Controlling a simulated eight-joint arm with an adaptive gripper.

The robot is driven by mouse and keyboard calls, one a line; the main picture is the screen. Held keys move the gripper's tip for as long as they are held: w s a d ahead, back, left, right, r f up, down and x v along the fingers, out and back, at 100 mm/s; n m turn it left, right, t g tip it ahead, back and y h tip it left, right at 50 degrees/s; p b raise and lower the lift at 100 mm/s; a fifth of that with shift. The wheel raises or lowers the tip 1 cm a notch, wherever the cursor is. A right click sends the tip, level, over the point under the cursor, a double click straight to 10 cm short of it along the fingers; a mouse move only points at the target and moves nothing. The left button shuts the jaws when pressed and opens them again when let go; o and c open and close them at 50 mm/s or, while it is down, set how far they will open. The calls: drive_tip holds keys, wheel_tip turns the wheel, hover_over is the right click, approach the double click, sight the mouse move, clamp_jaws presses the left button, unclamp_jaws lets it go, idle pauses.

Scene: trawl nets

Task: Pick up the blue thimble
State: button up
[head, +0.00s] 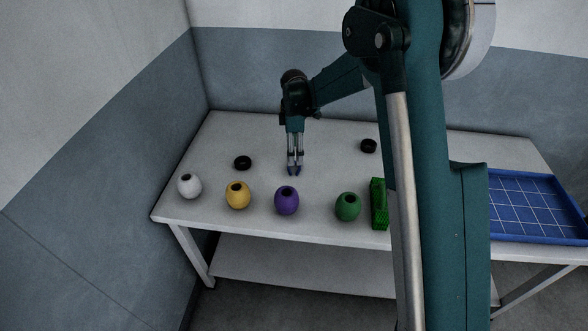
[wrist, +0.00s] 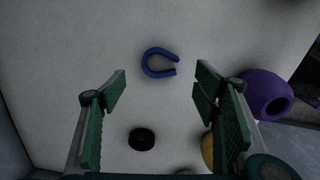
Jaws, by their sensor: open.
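The blue thimble (wrist: 148,64) is a small horseshoe-shaped piece lying flat on the pale table, its open end to the right in the wrist view. In the head view a little blue of it (head: 291,171) seems to show around my fingertips, mostly hidden there. My gripper (head: 295,168) points down over the table. In the wrist view my gripper (wrist: 160,78) is open and empty, its green pads wide apart on either side of the thimble. The thimble lies between the fingers' lines, near the tips' far end. I cannot tell the exact height.
White (head: 189,186), yellow (head: 237,196), purple (head: 286,201) and green (head: 347,207) floats line the front of the table (head: 225,140). Two black rings (head: 243,162) (head: 368,146) lie behind. A green block (head: 379,204) and a blue gridded tray (head: 525,207) are to the right.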

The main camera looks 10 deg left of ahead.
sight(294, 167)
drive_tip(key=shift+f, duration=0.1)
drive_tip(key=shift+f, duration=1.2)
drive_tip(key=shift+f, duration=0.1)
drive_tip(key=shift+f+b, duration=0.75)
drive_tip(key=shift+f, duration=1.8)
drive_tip(key=shift+c, duration=0.7)
drive_tip(key=c, duration=0.8)
